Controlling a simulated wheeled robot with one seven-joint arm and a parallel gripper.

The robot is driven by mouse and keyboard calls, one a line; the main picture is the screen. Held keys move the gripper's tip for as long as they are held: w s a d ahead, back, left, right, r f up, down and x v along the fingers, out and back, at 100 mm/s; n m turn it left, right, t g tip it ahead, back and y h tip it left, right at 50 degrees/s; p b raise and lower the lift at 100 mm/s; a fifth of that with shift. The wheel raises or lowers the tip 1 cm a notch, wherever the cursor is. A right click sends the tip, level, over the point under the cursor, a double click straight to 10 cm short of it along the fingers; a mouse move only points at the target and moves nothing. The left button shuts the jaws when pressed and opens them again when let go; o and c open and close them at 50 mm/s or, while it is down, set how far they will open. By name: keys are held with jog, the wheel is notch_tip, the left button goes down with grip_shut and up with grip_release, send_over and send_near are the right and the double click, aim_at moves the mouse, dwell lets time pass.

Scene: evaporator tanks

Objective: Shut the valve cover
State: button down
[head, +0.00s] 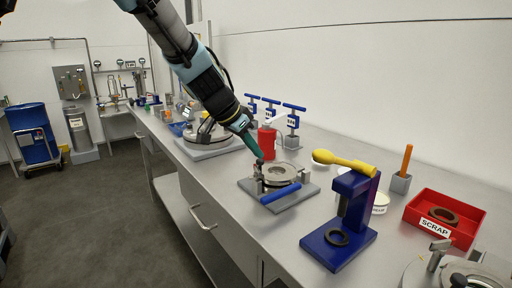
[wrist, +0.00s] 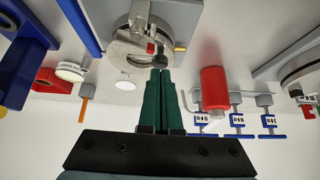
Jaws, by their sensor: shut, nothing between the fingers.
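The valve (head: 280,172) is a round metal body on a grey base plate (head: 300,200) in the middle of the bench. A blue bar (head: 281,193) lies along the plate's front side. The valve also shows at the top of the wrist view (wrist: 126,50), with a small dark knob and a red spot near its edge. My gripper (head: 259,159) is shut and empty. Its green fingertips (wrist: 160,72) point at the valve's rim, very close to the dark knob; I cannot tell whether they touch. The cover's exact angle is not clear in either view.
A red bottle (head: 267,143) stands just behind the valve. A blue press (head: 345,215) with a yellow handle and a red scrap tray (head: 445,215) are to the right. A larger round vessel (head: 210,135) stands to the left. Blue T-handled tools (head: 293,120) line the back.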

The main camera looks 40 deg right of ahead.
jog(key=r, duration=0.2)
jog(key=r+p, duration=0.1)
jog(key=shift+d+r, duration=0.15)
jog(key=shift+d, duration=0.1)
jog(key=a+b+v, duration=0.1)
jog(key=b+v, duration=0.2)
jog(key=v, duration=0.7)
jog(key=w+a+f+n+t+y, duration=0.1)
jog(key=w+a+f+n, duration=0.25)
jog(key=a, duration=0.35)
jog(key=w+a+f+n+y, duration=0.25)
jog(key=a+f, duration=0.25)
jog(key=a, duration=0.3)
jog(key=w+a+f+n+t, duration=0.1)
jog(key=w+a+f+n, duration=0.25)
jog(key=a, duration=0.35)
jog(key=s+a+f+n+y, duration=0.1)
jog(key=s+a+f+n, duration=0.2)
jog(key=a, duration=0.7)
jog(key=s+a+f+n+y+p, duration=0.1)
jog(key=a+f+n, duration=0.4)
jog(key=a, duration=0.5)
jog(key=shift+s+y, duration=0.65)
jog(key=shift+s, duration=0.25)
